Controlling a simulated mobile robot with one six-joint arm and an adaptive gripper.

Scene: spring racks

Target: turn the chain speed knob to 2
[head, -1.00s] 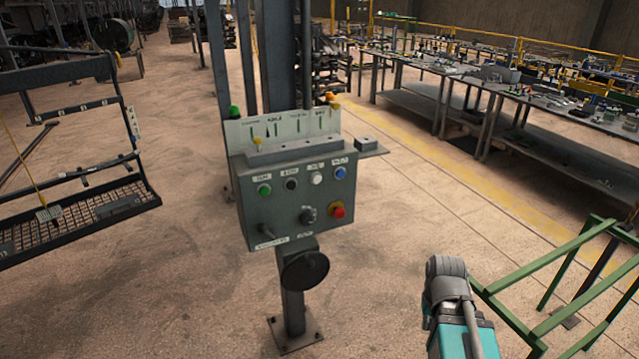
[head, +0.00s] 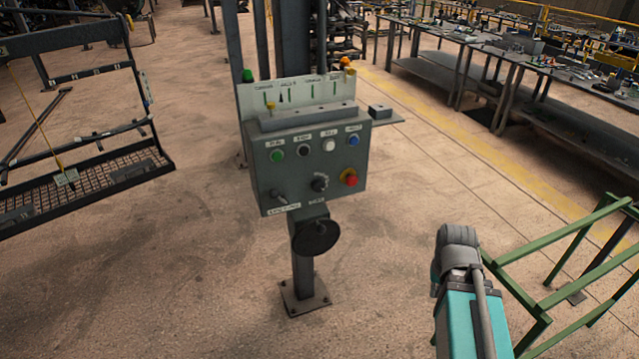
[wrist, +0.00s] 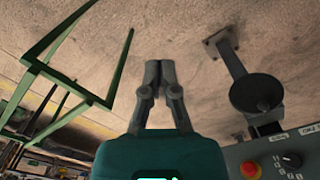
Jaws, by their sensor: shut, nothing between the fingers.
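A grey control box (head: 262,168) stands on a post in the head view. On its front, low and left of the red stop button, is a dark round knob (head: 320,182). The same knob (wrist: 292,160) shows at the lower right of the wrist view, with small numbers around it that are too small to read surely. Its setting cannot be told. My gripper (wrist: 160,68) is shut and empty, apart from the box, over bare floor. In the head view my arm is to the right of the box.
A red stop button (head: 349,178) on a yellow base sits beside the knob. A lever (head: 278,194) is at the box's lower left. A black disc (head: 316,236) hangs below. A green frame (head: 560,262) stands right; a black rack (head: 85,170) stands left. Floor around the post is clear.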

